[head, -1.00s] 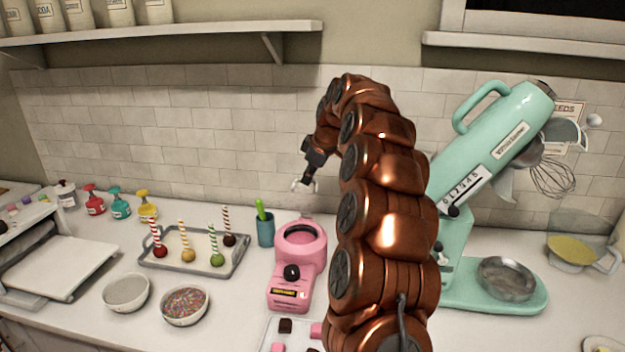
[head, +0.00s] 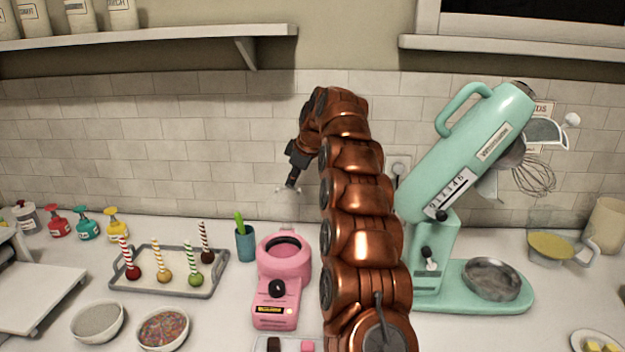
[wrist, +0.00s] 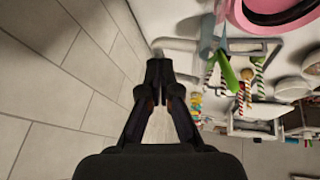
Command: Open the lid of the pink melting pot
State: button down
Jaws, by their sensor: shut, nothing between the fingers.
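The pink melting pot (head: 268,300) stands on the counter in the lower middle of the head view, with a black knob on its front. Its round top (head: 284,244) has a pink rim around a dark centre; I cannot tell from here how the lid sits. My gripper (head: 287,189) is above and behind the pot, near the tiled wall, and not touching it. In the wrist view my gripper (wrist: 158,70) is shut and empty, and part of the pink pot (wrist: 255,22) shows at the upper right.
A teal cup (head: 245,244) with a green tool stands left of the pot, beside a tray of cake pops (head: 168,290). Two bowls sit in front of the tray. A mint stand mixer (head: 470,150) stands to the right. The tiled wall (head: 150,150) is close behind.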

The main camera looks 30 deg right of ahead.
jog(key=shift+w+d+f, duration=0.1)
jog(key=shift+w, duration=0.1)
dwell(0.5)
jog(key=d+r+p, duration=0.4)
jog(key=r+p, duration=0.5)
jog(key=shift+w+d, duration=0.2)
jog(key=shift+d, duration=0.05)
jog(key=s+a+r+m+g, duration=0.1)
jog(key=s+a+m+g, duration=0.25)
jog(key=s+a, duration=1.6)
jog(key=s+f+m+g, duration=0.1)
jog(key=s+f, duration=0.3)
jog(key=s, duration=0.8)
jog(key=s+f+m+g+h, duration=0.1)
jog(key=s+f+m, duration=0.2)
jog(key=s, duration=0.9)
jog(key=s+a+f+m+g+h, duration=0.1)
jog(key=s+f, duration=0.4)
jog(key=s, duration=0.8)
jog(key=shift+f+m, duration=0.25)
jog(key=shift+m, duration=0.6)
